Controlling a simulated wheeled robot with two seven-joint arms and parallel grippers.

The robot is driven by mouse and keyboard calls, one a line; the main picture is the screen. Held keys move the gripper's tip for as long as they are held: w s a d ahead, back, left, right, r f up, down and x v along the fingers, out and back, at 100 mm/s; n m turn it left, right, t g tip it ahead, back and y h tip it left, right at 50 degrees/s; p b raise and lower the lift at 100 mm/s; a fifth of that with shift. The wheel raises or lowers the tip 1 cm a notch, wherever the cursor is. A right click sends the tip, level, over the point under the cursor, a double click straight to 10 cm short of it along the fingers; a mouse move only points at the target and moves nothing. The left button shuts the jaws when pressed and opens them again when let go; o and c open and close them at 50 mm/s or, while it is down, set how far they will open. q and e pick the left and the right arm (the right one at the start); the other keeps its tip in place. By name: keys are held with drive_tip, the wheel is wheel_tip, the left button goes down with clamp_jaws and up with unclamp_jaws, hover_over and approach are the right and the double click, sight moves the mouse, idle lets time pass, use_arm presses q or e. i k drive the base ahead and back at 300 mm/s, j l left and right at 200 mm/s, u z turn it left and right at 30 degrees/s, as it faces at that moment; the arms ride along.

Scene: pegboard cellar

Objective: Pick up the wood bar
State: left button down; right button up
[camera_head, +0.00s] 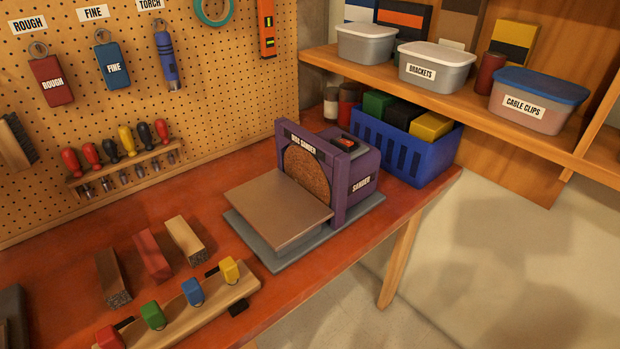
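Three short bars lie side by side on the red-brown workbench (62,270), left of the sander. The right one is a pale tan wood bar (186,240). The middle one is a red bar (152,256), and the left one is a dark brown bar (112,278) with a speckled end. They lie apart with narrow gaps, nothing on top of them. Neither of my grippers is in view.
A purple disc sander (361,172) with a flat brown table (278,205) stands right of the bars. In front is a wooden rack (212,310) with several coloured blocks. Behind is a pegboard (225,90) with hanging tools. A blue crate (408,150) stands at the back right.

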sight(116, 291)
drive_tip(key=u, duration=1.35)
drive_tip(key=l, duration=0.4)
drive_tip(key=i+l, duration=0.1)
drive_tip(key=l, duration=0.3)
